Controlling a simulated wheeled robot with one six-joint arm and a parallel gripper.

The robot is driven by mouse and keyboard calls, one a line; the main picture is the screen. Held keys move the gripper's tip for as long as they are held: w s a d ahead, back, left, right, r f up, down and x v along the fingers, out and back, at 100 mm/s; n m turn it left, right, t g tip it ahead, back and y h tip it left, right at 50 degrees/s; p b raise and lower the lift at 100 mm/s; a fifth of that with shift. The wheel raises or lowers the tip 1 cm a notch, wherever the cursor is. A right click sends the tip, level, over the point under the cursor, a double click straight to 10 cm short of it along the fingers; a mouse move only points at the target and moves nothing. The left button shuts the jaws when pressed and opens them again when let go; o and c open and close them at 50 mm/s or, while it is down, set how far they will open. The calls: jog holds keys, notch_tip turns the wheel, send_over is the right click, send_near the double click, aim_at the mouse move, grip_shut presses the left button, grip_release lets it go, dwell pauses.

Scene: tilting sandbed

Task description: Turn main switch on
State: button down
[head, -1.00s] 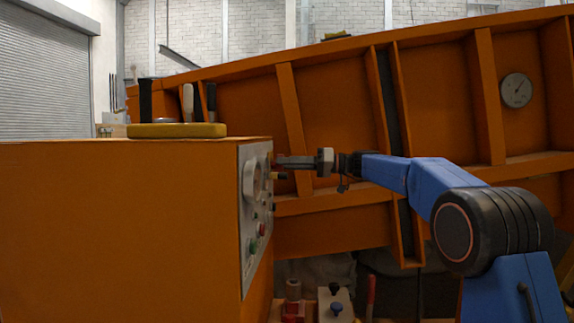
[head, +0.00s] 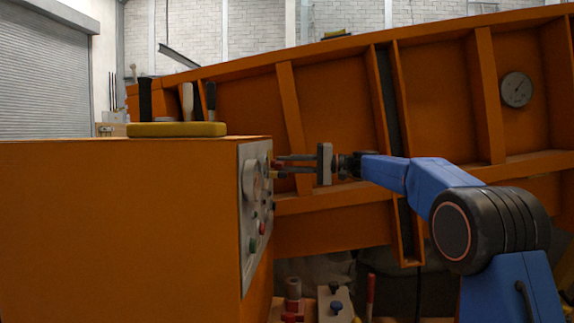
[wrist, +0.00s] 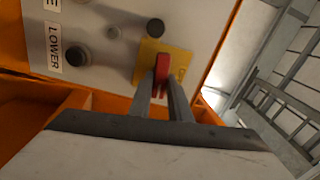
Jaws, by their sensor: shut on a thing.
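The main switch is a red handle (wrist: 162,66) on a yellow plate (wrist: 176,56) at the panel's edge in the wrist view. In the head view, a bit of the red handle (head: 276,163) shows at the panel's upper right. My gripper (head: 282,165) reaches it from the right, its two fingers one above the other. In the wrist view my gripper (wrist: 163,92) is shut on the red handle, with a finger on each side. The fingers hide part of the handle and plate. I cannot read the plate's marks.
The grey control panel (head: 246,262) is on the side of an orange cabinet (head: 120,230). It carries a gauge, buttons and dark knobs, with a LOWER label (wrist: 54,46) near one knob. The tilted orange sandbed (head: 330,115) stands behind my arm.

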jog(key=shift+m, duration=0.7)
jog(key=c, duration=1.6)
grip_release()
jog(key=shift+f, duration=0.1)
jog(key=shift+c, duration=0.2)
jog(key=d, duration=1.7)
jog(key=shift+s+d, duration=0.2)
jog(key=shift+s, duration=0.1)
